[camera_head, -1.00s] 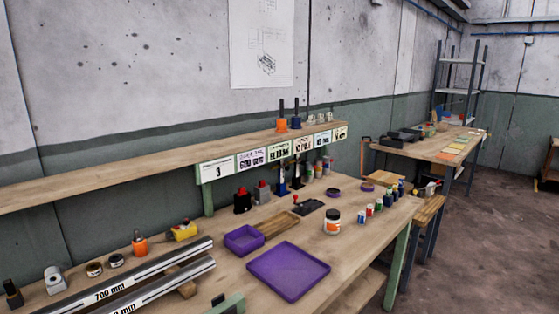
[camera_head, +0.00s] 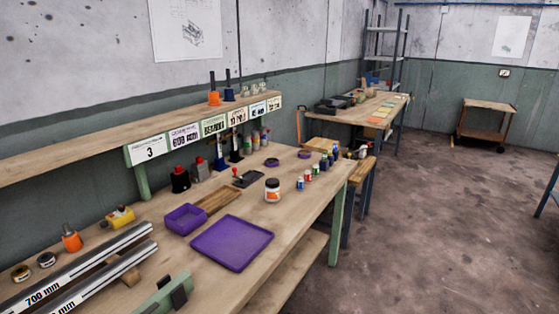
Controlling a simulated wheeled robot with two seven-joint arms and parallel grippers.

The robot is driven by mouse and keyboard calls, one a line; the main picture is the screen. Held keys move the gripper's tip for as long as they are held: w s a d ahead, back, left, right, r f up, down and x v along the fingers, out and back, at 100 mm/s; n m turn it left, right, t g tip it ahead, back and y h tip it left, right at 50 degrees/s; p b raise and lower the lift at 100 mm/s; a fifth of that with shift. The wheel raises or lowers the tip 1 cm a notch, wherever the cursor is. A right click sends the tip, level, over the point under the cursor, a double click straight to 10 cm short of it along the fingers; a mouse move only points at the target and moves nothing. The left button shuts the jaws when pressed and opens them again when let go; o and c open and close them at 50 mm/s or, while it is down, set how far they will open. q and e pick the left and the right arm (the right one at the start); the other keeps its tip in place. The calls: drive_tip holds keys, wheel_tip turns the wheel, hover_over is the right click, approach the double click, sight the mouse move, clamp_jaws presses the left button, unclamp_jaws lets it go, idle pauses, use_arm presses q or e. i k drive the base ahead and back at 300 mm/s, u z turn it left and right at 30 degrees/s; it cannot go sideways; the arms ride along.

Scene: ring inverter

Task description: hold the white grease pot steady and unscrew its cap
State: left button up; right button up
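A white pot (camera_head: 272,191) with an orange label and a dark cap stands upright on the wooden workbench, right of the purple tray. The cap (camera_head: 272,181) appears to be on the pot. The label is too small to read. Neither of my grippers shows in the head view, and nothing is touching the pot.
A flat purple tray (camera_head: 232,243) and a purple box (camera_head: 185,219) lie left of the pot. Several small bottles (camera_head: 316,170) stand to its right. Metal rails (camera_head: 90,262) and a green fixture (camera_head: 165,294) are at the front left. Open floor (camera_head: 430,240) lies right of the workbench (camera_head: 295,246).

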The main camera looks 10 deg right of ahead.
sight(271, 194)
drive_tip(key=z, duration=2.4)
drive_tip(key=i, duration=2.35)
drive_tip(key=u, duration=2.9)
